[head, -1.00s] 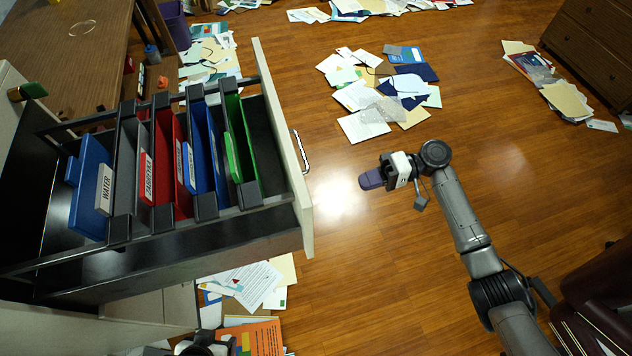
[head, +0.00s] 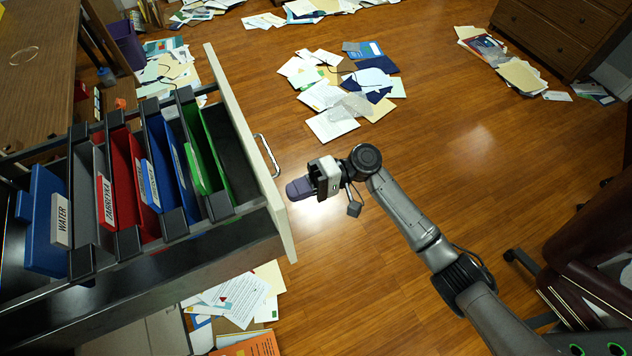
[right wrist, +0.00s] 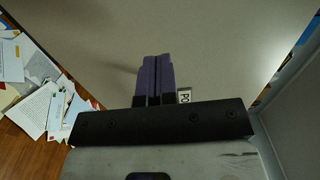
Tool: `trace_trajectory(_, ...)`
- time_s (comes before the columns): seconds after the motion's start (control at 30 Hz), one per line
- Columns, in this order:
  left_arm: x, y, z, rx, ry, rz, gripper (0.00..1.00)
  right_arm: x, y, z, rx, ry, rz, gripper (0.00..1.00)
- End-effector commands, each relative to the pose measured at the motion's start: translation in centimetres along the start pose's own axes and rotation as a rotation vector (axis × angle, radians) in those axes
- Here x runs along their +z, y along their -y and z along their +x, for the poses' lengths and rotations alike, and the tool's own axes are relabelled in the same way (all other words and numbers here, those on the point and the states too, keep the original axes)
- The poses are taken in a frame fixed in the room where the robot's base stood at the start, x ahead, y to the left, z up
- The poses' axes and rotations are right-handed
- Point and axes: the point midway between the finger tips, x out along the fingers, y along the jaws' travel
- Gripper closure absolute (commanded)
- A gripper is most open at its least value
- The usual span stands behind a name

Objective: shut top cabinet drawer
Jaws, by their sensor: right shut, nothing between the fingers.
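The top cabinet drawer (head: 140,270) is pulled out at the left of the head view and holds blue, grey, red and green hanging folders. Its pale front panel (head: 246,150) faces right and carries a metal handle (head: 267,156). My right gripper (head: 290,190) has purple fingers, shut and empty, at the outer side of the panel below the handle in the picture. My left gripper is not in view.
Papers (head: 235,300) lie on the floor below the drawer. Another paper pile (head: 350,95) lies beyond my right gripper. A brown dresser (head: 555,35) stands at the far right, and a dark chair at the right edge. Open wooden floor lies between.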

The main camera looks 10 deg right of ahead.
Motion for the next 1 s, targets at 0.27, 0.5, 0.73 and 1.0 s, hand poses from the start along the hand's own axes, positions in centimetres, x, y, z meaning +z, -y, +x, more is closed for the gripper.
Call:
trace_trajectory(0.27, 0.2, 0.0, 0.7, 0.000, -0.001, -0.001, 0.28, 0.0, 0.0, 2.3, 0.001, 0.000, -0.002, 1.00)
trace_trajectory(0.5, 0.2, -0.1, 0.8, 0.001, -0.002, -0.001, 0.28, 0.0, 0.0, 2.7, 0.001, -0.001, -0.001, 1.00)
trace_trajectory(0.73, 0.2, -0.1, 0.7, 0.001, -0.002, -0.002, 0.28, 0.0, 0.0, 2.7, 0.001, -0.001, -0.001, 1.00)
trace_trajectory(1.0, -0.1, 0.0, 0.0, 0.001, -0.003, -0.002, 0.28, 0.3, 0.2, 3.0, -0.001, -0.024, 0.001, 1.00)
